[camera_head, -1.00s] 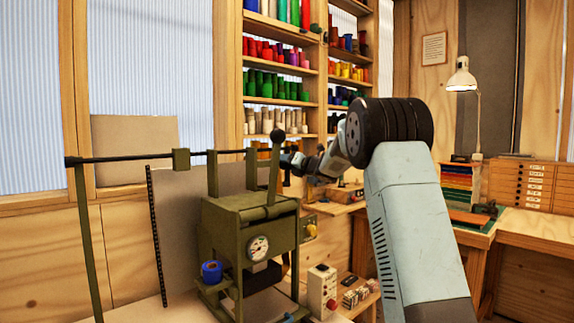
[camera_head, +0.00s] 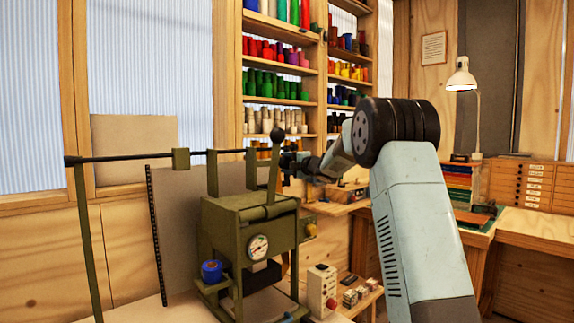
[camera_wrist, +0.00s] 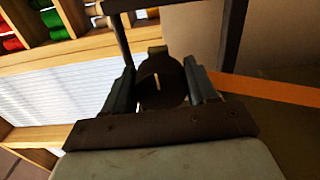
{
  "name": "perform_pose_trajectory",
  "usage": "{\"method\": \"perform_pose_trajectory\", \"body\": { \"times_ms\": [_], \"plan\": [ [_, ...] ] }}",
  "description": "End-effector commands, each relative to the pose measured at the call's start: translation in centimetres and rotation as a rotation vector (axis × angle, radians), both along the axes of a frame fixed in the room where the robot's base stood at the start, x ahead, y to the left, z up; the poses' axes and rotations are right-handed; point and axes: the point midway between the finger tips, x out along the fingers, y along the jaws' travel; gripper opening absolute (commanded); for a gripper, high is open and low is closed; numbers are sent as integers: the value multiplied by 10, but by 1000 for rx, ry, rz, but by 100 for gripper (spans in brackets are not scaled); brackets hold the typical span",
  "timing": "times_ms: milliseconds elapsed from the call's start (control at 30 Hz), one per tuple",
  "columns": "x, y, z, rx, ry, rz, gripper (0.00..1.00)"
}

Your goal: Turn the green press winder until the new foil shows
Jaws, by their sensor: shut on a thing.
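The olive-green press (camera_head: 228,222) stands on the bench at the left in the head view, with a round gauge on its front and an upright lever. My gripper (camera_head: 290,162) is at the right end of the press's top bar, small and partly hidden there. In the wrist view my gripper (camera_wrist: 160,72) is shut on the winder (camera_wrist: 162,88), a dark round part with a pale mark on its face, between the two fingers. An orange strip (camera_wrist: 268,90) runs off to the right of the fingers. I cannot tell whether it is foil.
A blue roll (camera_head: 212,271) sits on a small ledge at the press's front left. A control box (camera_head: 321,290) with a red button stands to its right. Shelves of coloured spools (camera_head: 275,88) are behind. A lamp (camera_head: 461,75) stands over the desk at the right.

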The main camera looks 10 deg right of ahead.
Motion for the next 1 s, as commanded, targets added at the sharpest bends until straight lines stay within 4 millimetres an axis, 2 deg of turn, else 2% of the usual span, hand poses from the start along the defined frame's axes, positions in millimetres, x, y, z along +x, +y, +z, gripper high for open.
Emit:
{"method": "perform_pose_trajectory", "body": {
  "times_ms": [400, 967, 1000],
  "plan": [
    [1, -6, -4, 163, 100, -9, 27],
    [1, -6, -6, 185, 114, -11, 27],
    [1, -6, -6, 184, 115, -11, 61]
  ]
}}
